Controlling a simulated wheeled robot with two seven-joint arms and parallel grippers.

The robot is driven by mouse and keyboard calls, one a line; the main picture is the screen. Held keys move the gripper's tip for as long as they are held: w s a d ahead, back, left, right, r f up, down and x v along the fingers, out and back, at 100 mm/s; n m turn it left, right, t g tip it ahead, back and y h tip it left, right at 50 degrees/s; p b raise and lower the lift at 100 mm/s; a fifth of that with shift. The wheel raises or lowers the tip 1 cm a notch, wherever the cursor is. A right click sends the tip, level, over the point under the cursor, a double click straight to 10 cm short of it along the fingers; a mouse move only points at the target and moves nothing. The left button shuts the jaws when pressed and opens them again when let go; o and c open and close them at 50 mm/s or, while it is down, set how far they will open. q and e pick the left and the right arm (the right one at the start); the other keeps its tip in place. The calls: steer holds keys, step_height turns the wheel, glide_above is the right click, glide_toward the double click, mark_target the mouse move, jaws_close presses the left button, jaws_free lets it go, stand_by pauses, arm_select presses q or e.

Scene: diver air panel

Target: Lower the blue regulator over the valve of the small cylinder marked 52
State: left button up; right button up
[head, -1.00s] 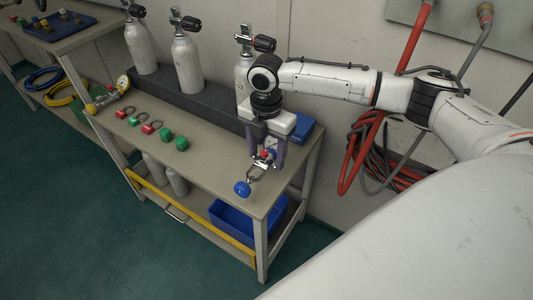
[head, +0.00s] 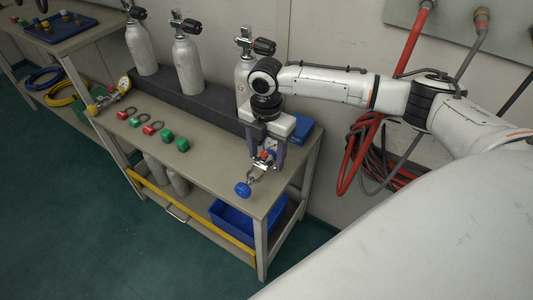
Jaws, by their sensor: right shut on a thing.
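My right gripper (head: 265,154) points down over the right end of the bench and is shut on the blue regulator. The regulator shows a metal yoke and a round blue knob (head: 243,189) sticking out toward the front. Small red and blue parts show between the fingers. I cannot tell whether the regulator touches the bench top. Three pale grey cylinders with black-knobbed valves stand along the back: one at left (head: 141,48), one in the middle (head: 187,65), and one (head: 243,72) partly hidden behind my right gripper. No number is readable on them. My left gripper is out of view.
The cylinders stand in a dark rack (head: 200,97) on the bench (head: 205,165). Red and green shackle-like pieces (head: 153,128) lie in front of it. A gauge fitting (head: 112,95) lies at the left end. A blue box (head: 302,128) is behind my gripper. Red hoses (head: 350,165) hang at right.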

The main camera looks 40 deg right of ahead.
steer(key=shift+f, duration=0.5)
steer(key=shift+f, duration=0.3)
steer(key=shift+r, duration=0.1)
steer(key=shift+p, duration=0.5)
steer(key=shift+f, duration=0.25)
stand_by(0.4)
steer(key=shift+f, duration=0.55)
steer(key=shift+p, duration=0.5)
steer(key=shift+f, duration=0.4)
stand_by(0.8)
